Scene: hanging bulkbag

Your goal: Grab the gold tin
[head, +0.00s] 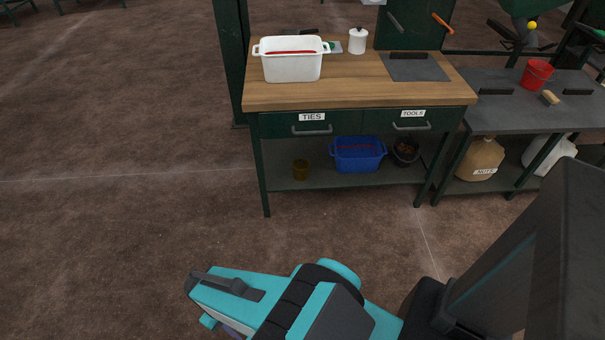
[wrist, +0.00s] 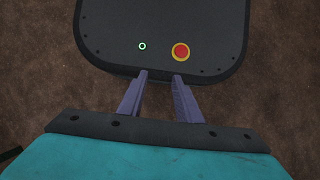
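The bench's lower shelf (head: 318,185) also holds a blue bin (head: 358,155) and a dark bucket (head: 405,152). The wooden top (head: 345,92) and drawers overhang the shelf. Bench legs (head: 264,185) bound the opening. The floor (head: 130,200) in front is clear.

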